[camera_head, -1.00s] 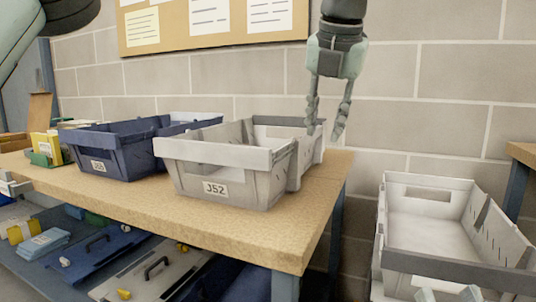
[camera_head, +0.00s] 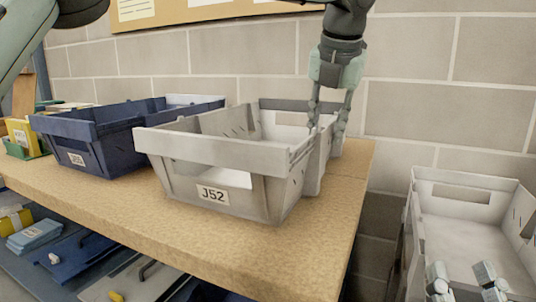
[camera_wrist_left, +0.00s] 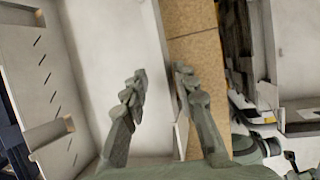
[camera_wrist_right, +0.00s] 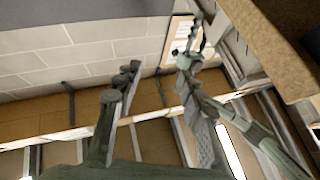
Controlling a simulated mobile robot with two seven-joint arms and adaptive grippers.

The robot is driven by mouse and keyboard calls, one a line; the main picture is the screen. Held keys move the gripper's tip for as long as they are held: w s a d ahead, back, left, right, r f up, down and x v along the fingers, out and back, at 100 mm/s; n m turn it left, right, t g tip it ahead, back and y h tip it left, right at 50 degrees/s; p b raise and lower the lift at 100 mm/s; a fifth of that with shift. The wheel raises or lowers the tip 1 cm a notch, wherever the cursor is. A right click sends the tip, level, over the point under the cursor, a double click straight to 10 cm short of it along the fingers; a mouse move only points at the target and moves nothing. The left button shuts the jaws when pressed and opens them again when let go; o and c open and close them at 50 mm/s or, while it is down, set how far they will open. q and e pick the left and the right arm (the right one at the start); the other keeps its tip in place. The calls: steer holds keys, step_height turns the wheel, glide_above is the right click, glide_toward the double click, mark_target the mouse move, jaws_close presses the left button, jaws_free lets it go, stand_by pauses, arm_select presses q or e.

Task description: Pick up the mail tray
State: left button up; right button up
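The grey mail tray labelled J52 (camera_head: 205,150) stands upright on the wooden table. It also shows in the left wrist view (camera_wrist_left: 105,50). My left gripper (camera_head: 328,115), whose arm comes in across the top, points down at the tray's right side wall. Its fingers are apart, one on the inner side and one on the outer side; I cannot tell whether they touch. The left wrist view shows these fingers (camera_wrist_left: 160,85) over the wall, with bare table beside it. My right gripper (camera_head: 462,274) is at the bottom right, pointing up, with fingers apart and empty.
A blue tray (camera_head: 88,130) stands just left of the grey one on the table (camera_head: 180,235). Another pale tray (camera_head: 465,195) stands lower right, behind my right gripper. A block wall (camera_head: 440,70) closes the back. Items lie on the lower shelf.

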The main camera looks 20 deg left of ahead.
mark_target(321, 156)
arm_select(q)
steer(key=x, duration=0.6)
steer(key=shift+w+f, duration=0.15)
steer(key=shift+f, duration=0.15)
steer(key=shift+c, duration=0.5)
jaws_close()
steer(key=shift+r, duration=0.15)
